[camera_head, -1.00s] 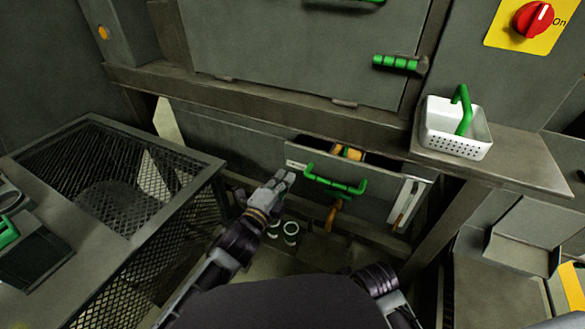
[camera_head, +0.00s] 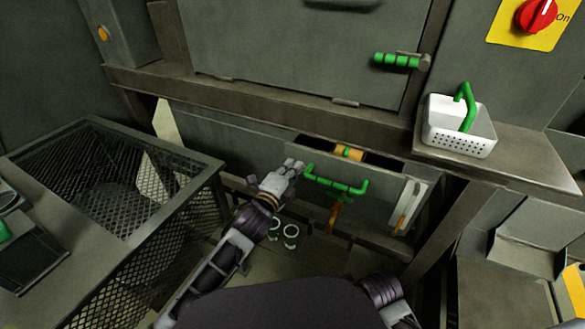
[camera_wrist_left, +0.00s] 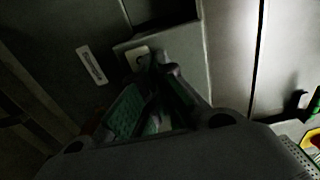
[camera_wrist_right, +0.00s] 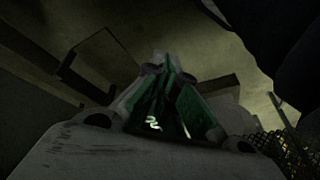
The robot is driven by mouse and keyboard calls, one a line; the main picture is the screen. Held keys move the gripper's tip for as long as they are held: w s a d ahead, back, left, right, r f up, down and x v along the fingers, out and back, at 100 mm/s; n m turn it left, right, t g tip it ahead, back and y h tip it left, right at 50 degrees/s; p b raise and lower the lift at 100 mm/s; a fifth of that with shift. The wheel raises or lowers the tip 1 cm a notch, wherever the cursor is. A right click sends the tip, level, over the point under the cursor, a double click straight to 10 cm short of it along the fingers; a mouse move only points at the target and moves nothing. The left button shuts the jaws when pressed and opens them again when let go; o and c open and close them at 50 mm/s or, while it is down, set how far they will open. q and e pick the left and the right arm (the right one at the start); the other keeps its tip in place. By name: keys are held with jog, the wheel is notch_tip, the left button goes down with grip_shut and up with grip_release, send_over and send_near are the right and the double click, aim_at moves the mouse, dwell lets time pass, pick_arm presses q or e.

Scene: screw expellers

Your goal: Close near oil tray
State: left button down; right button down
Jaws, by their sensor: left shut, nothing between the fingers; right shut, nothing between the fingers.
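The oil tray (camera_head: 385,203) is a grey drawer low in the machine, pulled partly out; a dark gap shows behind its front panel. It has a green bar handle (camera_head: 335,185) on its front. My left gripper (camera_head: 294,164) is shut and empty at the left end of the tray front, just left of the handle. Its fingertips (camera_wrist_left: 160,60) are close to the grey front in the left wrist view; contact is unclear. My right gripper (camera_wrist_right: 163,65) is shut and empty in the right wrist view, away from the tray, and out of the head view.
A white basket (camera_head: 458,138) with a green handle stands on a ledge at right. A mesh-sided bin (camera_head: 185,205) stands at left. An orange part (camera_head: 348,152) shows in the tray gap. Small white-rimmed cups (camera_head: 290,231) are below. A green-gripped lever (camera_head: 398,61) is above.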

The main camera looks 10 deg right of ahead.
aim_at(300, 156)
jog(key=shift+w+r, duration=0.1)
jog(key=shift+r, duration=0.05)
